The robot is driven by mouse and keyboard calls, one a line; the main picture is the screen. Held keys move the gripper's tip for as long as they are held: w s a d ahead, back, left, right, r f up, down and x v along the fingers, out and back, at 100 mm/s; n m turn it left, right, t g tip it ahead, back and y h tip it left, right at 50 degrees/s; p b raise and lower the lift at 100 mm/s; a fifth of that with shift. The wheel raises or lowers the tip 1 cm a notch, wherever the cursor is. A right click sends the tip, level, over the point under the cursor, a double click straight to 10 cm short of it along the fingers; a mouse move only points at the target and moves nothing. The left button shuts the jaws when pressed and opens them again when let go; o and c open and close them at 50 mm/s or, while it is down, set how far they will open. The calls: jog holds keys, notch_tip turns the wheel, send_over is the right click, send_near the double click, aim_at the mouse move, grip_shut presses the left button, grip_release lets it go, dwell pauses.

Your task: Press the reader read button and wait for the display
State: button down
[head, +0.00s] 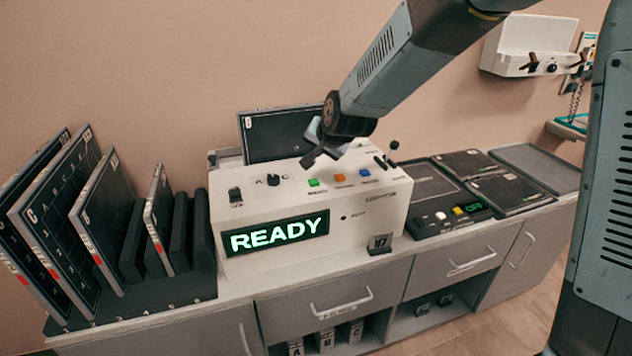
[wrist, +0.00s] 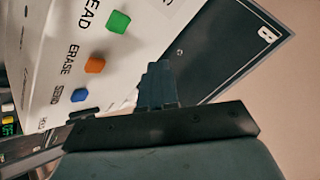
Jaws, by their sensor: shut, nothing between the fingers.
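The reader (head: 265,205) is a white box on the counter, and its display (head: 278,235) shows READY in green letters. On its sloped top is a row of a green button (head: 313,183), an orange button and a blue button. In the wrist view the label by the green button (wrist: 118,22) ends in "EAD"; the orange button (wrist: 95,65) is marked ERASE. My gripper (head: 318,158) is shut and empty, above the back of the reader's top. In the wrist view my fingertips (wrist: 158,70) appear apart from the green button. A dark cassette (head: 275,145) stands upright behind the reader's top.
A rack (head: 130,310) with several upright cassettes stands left of the reader. Right of it are a dark unit with a small green display (head: 468,208) and flat dark panels (head: 510,188). A black knob (head: 273,180) and a switch (head: 236,196) rise from the reader's top.

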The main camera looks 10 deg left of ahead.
aim_at(316, 182)
jog(key=shift+f, duration=2.6)
jog(key=shift+f, duration=0.1)
jog(key=shift+s+f, duration=0.1)
jog(key=shift+f, duration=0.15)
jog(key=shift+f, duration=0.5)
dwell(1.0)
jog(key=shift+r, duration=0.95)
